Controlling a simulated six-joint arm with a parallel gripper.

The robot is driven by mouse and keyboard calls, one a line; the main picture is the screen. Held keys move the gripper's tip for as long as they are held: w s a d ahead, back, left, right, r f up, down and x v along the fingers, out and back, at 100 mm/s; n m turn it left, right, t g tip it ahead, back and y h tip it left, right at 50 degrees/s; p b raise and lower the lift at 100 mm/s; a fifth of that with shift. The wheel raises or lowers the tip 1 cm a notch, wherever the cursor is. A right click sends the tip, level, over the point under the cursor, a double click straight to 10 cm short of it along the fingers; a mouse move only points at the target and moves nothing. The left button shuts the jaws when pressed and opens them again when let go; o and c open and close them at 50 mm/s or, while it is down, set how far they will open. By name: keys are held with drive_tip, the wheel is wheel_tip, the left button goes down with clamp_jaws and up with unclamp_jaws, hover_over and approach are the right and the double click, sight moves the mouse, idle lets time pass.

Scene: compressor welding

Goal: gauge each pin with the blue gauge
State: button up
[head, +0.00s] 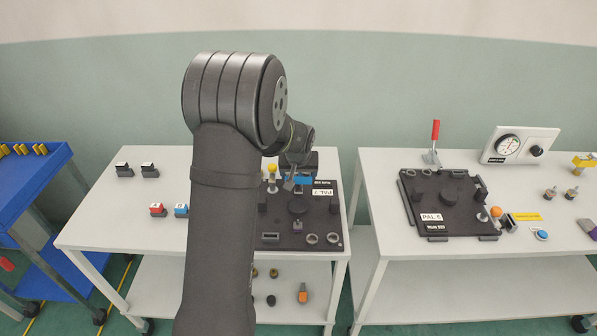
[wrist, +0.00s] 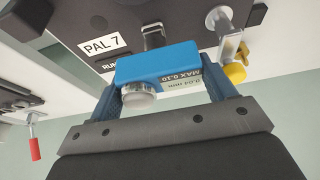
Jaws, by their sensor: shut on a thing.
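My gripper (head: 297,178) is shut on the blue gauge (wrist: 155,65), which sits between its two blue fingers in the wrist view (wrist: 162,88). The gauge has a pale round knob and a label reading "MAX 0.10". In the head view the blue gauge (head: 303,181) shows over the back of the dark pallet marked PAL 7 (head: 270,239). A dark metal piece (wrist: 153,36) lies just beyond the gauge in the wrist view; I cannot tell whether they touch. A silver pin-like part (wrist: 228,38) with a yellow knob (wrist: 235,73) stands beside the gauge. My arm hides the pallet's left part.
A blue cart (head: 40,190) is far left.

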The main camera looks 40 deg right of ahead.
drive_tip(key=shift+f, duration=0.15)
drive_tip(key=o, duration=1.3)
drive_tip(key=shift+f, duration=0.1)
drive_tip(key=shift+c, duration=0.2)
drive_tip(key=v, duration=1.7)
drive_tip(key=shift+r, duration=0.2)
drive_tip(key=shift+s, duration=0.1)
drive_tip(key=x, duration=1.7)
drive_tip(key=shift+f, duration=0.25)
drive_tip(key=shift+r, duration=0.15)
drive_tip(key=shift+r, duration=0.1)
